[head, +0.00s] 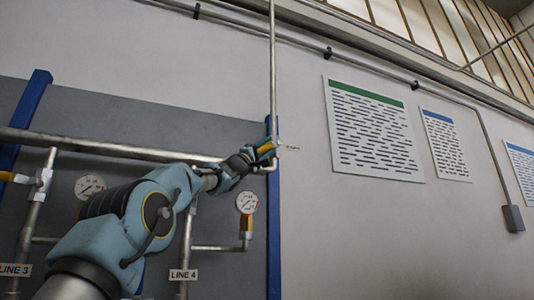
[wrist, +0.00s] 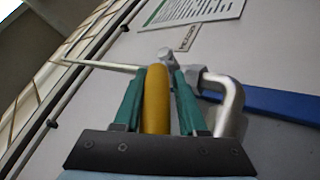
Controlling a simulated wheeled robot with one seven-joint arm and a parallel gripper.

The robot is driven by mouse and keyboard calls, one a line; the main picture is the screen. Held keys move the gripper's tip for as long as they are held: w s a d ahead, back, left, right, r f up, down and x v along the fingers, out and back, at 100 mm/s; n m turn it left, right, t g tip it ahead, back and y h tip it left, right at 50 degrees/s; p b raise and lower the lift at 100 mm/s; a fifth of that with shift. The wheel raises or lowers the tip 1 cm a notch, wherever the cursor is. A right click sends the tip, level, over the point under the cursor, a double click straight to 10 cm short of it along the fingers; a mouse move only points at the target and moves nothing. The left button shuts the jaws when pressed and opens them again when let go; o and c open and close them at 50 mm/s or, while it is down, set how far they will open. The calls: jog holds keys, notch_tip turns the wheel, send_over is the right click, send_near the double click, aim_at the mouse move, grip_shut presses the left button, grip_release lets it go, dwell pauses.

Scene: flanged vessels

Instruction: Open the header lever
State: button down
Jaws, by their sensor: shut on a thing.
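The header lever (wrist: 154,100) has a yellow grip and lies between the two teal fingers of my gripper (wrist: 158,95) in the wrist view. The fingers are closed on it. In the head view, the yellow lever (head: 266,148) shows at the tip of my gripper (head: 258,154), beside the vertical pipe. The metal valve body (wrist: 167,56) is just beyond the fingertips in the wrist view. The gripper hides part of the lever and valve in the head view.
A silver header pipe (head: 110,147) runs across the grey panel, and a thin vertical pipe (head: 272,70) rises from the valve. A gauge (head: 246,202) hangs below my gripper. Another yellow lever (head: 8,176) is at far left. The wall right of the blue post (head: 274,230) is clear below the posters.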

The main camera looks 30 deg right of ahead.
jog(key=shift+s+a+r, duration=0.2)
jog(key=shift+s+r, duration=0.05)
jog(key=shift+r, duration=0.15)
jog(key=c, duration=0.6)
grip_release()
jog(key=shift+f, duration=0.1)
jog(key=shift+w+f, duration=0.1)
jog(key=shift+w, duration=0.05)
jog(key=shift+f, duration=0.2)
jog(key=b+v, duration=0.8)
jog(key=v, duration=0.2)
jog(key=shift+a, duration=0.2)
